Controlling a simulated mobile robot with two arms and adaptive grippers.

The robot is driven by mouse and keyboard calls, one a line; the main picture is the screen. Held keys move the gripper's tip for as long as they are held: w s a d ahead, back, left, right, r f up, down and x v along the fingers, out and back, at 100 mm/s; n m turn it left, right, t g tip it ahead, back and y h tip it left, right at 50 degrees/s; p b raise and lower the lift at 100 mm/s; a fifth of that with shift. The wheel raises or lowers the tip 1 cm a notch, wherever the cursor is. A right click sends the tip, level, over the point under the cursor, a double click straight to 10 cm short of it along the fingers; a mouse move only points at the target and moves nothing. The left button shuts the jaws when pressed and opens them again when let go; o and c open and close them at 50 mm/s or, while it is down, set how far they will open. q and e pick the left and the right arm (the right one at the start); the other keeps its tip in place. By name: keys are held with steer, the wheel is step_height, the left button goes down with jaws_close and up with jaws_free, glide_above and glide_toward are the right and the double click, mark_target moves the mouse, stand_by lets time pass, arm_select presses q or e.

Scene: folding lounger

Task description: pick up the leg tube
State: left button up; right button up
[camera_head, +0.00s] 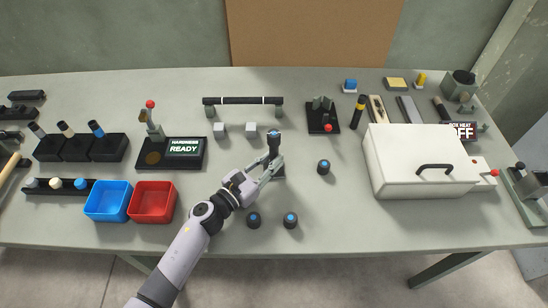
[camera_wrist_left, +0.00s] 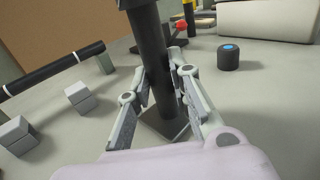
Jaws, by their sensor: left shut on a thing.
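The leg tube is a dark upright tube (camera_head: 274,144) with a blue-topped cap, near the middle of the table. In the left wrist view the tube (camera_wrist_left: 149,45) rises out of the top of the picture. Its lower end is at a dark square base plate (camera_wrist_left: 160,122); I cannot tell whether it stands in the base or just above it. My left gripper (camera_head: 271,165) is shut on the tube, one finger on each side, also in the left wrist view (camera_wrist_left: 160,72). My right gripper is not in view.
A black bar (camera_head: 243,100) lies across two supports behind, with two grey blocks (camera_head: 221,129) before it. Blue-topped black pucks (camera_head: 323,167) stand nearby. A white box (camera_head: 415,160) is at right; blue (camera_head: 108,214) and red (camera_head: 154,216) bins are at left.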

arm_select(q)
steer(key=shift+r, duration=0.15)
jaws_close()
steer(key=shift+r, duration=0.55)
step_height(320, 180, up, 19)
steer(key=p, duration=1.1)
steer(key=shift+f, duration=0.15)
steer(key=shift+f, duration=0.15)
steer(key=shift+f+b, duration=8.95)
steer(key=shift+f, duration=0.35)
steer(key=shift+f+b, duration=0.55)
steer(key=shift+f, duration=0.05)
